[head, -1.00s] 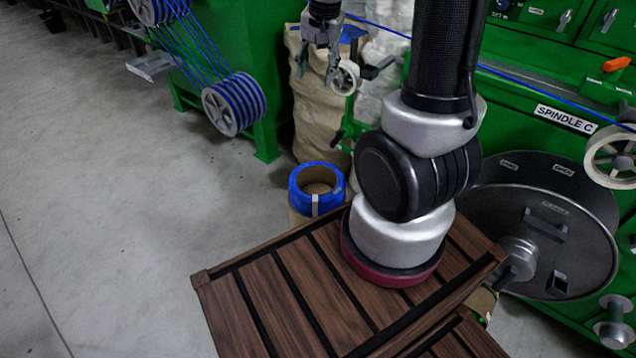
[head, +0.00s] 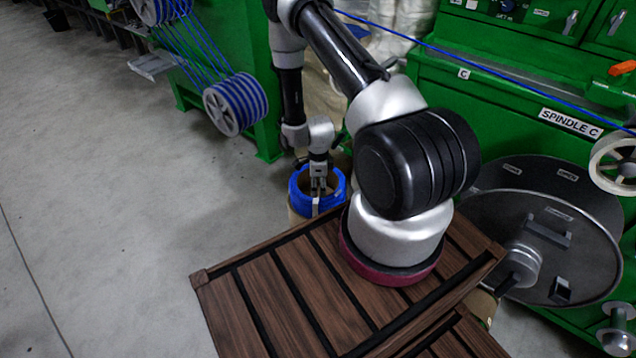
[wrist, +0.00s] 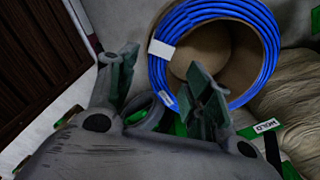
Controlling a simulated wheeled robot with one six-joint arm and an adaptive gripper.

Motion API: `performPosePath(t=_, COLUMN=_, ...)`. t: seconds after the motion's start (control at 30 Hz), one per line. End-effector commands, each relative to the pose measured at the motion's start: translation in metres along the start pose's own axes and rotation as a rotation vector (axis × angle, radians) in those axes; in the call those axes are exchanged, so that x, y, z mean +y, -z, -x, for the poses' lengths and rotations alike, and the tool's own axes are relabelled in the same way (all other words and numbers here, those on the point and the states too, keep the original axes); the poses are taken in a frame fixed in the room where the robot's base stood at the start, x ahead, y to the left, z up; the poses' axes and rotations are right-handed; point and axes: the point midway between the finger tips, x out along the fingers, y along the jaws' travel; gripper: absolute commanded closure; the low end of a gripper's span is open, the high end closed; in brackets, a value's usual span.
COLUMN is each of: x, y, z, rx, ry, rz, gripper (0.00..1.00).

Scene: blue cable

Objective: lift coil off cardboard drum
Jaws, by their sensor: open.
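The blue cable coil (head: 299,204) sits around the top of the cardboard drum (head: 296,218), just behind my wooden deck. It has a white tag. My gripper (head: 318,190) points down at the coil in the head view and partly hides the drum's opening. In the wrist view the coil (wrist: 243,12) is a ring around the hollow drum (wrist: 243,62). My gripper (wrist: 163,68) is open there, with one finger outside the ring and the other overlapping its inner side. The coil's near-left wall lies between the fingertips in the picture. I cannot tell whether they touch it.
Tan sacks (head: 322,95) stand behind the drum. A green machine with a striped blue cable reel (head: 235,104) is at left. The green Spindle C machine (head: 480,110) and a large dark disc (head: 540,230) are at right. Grey floor (head: 110,200) is clear at left.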

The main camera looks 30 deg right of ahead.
Motion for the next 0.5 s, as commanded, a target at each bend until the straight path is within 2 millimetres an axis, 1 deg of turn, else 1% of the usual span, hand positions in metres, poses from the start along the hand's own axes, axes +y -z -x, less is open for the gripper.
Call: performPosePath(t=0.5, x=0.001, y=0.0, z=-0.065, rx=0.001, ry=-0.002, rz=0.003, gripper=0.5)
